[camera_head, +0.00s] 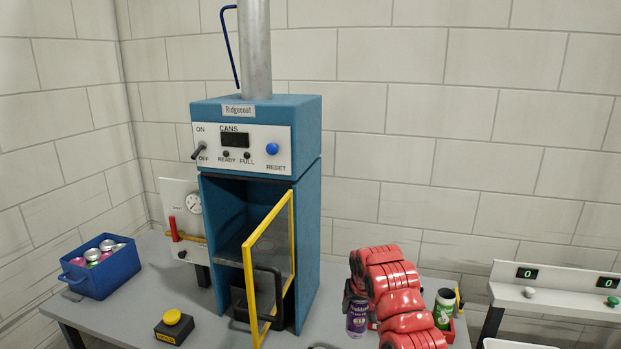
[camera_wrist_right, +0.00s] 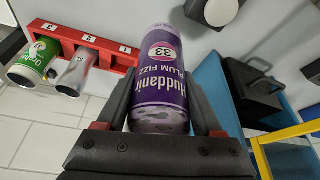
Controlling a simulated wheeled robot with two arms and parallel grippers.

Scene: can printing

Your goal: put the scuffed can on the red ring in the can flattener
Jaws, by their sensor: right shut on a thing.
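My right gripper (camera_wrist_right: 160,98) is shut on a purple can (camera_wrist_right: 160,75) labelled Plum Fizz, with pale patches near one end. In the head view the purple can (camera_head: 357,319) is at the right of the blue machine, beside the red arm, whose bulk mostly hides the gripper. The blue machine (camera_head: 308,215) labelled Ridgecoat, which looks like the can flattener, has its yellow-framed door (camera_head: 289,213) swung open. My left gripper is out of view.
A red numbered rack (camera_wrist_right: 88,45) holds a green can (camera_wrist_right: 33,62) and a silver-pink can (camera_wrist_right: 75,72). A blue bin (camera_head: 105,275) of cans stands at the left. A yellow button (camera_head: 173,318) is at the table's front. The open door juts forward.

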